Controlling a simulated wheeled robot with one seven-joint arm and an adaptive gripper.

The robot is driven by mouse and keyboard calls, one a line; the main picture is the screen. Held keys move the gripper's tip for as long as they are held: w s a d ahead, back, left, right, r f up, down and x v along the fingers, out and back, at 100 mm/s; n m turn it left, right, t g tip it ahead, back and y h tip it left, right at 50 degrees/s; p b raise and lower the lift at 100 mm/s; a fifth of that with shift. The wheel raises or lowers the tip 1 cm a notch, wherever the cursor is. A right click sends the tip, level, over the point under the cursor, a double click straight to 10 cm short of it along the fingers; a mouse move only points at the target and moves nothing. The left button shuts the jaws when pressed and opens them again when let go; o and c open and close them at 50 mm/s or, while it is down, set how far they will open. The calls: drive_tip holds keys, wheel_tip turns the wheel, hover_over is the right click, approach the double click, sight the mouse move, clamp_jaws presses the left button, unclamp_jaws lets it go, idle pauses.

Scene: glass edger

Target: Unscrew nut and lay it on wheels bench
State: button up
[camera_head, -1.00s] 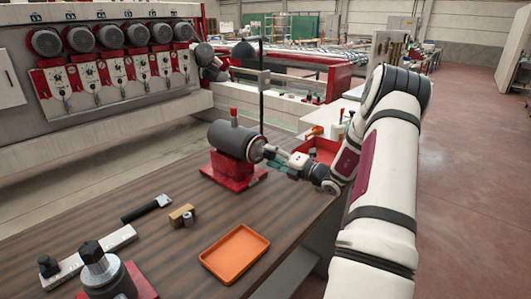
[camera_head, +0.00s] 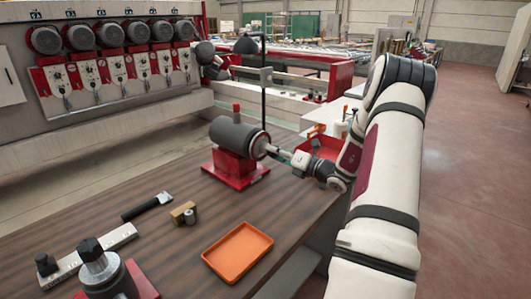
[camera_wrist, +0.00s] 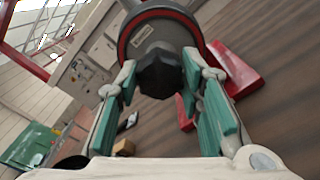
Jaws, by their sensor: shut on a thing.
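A dark hexagonal nut (camera_wrist: 160,74) sits at the front end of a grey cylindrical spindle (camera_head: 232,135) on a red base (camera_head: 234,170). My gripper (camera_wrist: 161,76) has its teal-padded fingers on both sides of the nut and is shut on it. In the head view my gripper (camera_head: 274,152) reaches the spindle's right end from the right, and the nut is hidden there. The nut still appears in line with the spindle; I cannot tell how far it is unscrewed. The brown wooden bench (camera_head: 150,232) carries the spindle.
An orange tray (camera_head: 238,252) lies near the bench's right edge. A black-handled tool (camera_head: 147,206), a small tan block (camera_head: 183,213) and a second spindle piece (camera_head: 102,270) lie to the left. A red bin (camera_head: 325,147) stands behind my wrist. Bare wood surrounds the tray.

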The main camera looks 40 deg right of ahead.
drive_tip(key=n+b, duration=0.4)
drive_tip(key=n, duration=0.3)
drive_tip(key=shift+w+f, duration=0.1)
drive_tip(key=n+b, duration=0.3)
drive_tip(key=shift+n+b, duration=0.3)
drive_tip(key=n+b, duration=1.2)
drive_tip(key=b, duration=0.5)
drive_tip(key=shift+r, duration=0.2)
drive_tip(key=o, duration=1.1)
drive_tip(key=shift+o, duration=0.2)
